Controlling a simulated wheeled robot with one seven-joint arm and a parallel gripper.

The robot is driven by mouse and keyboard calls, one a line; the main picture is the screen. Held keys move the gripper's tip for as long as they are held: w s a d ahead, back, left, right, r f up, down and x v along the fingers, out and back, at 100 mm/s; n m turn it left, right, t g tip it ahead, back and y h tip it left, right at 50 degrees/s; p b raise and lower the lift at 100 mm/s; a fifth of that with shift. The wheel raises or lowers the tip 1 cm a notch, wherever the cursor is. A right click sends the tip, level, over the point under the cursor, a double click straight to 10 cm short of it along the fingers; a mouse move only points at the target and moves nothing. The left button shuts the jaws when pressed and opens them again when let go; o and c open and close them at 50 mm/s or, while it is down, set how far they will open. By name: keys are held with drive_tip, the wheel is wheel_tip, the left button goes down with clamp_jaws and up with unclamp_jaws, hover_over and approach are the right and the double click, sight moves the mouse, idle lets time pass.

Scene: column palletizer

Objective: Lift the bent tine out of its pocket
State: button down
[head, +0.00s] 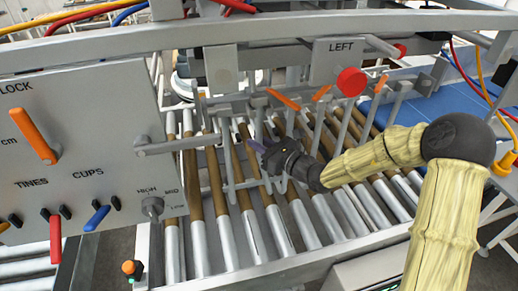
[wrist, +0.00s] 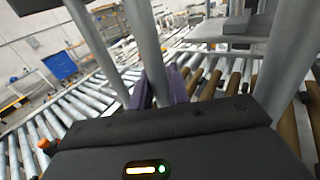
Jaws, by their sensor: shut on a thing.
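My gripper (head: 260,146) reaches in from the right in the head view, among the grey tines that hang above the rollers. In the wrist view its purple fingers (wrist: 164,90) are shut around a grey metal tine (wrist: 147,45), which rises between them to the top of the picture. The tine's lower end is hidden behind the gripper body, and I cannot make out its bend. The pocket it sits in is not clear. Orange levers (head: 283,99) sit along the grey tine carrier just above the gripper.
Other tines (wrist: 92,45) stand close on both sides of the held one. Brown and silver rollers (head: 220,195) run below. A panel with levers (head: 75,150) stands at left, and a red knob (head: 351,82) marks the "LEFT" box. A blue belt (head: 405,115) lies at right.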

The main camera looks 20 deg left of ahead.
wheel_tip(320, 180, up, 2)
drive_tip(key=shift+b, duration=0.6)
drive_tip(key=s+d+b, duration=0.8)
drive_tip(key=s+d, duration=0.1)
drive_tip(key=s, duration=0.6)
drive_tip(key=shift+s+d, duration=0.2)
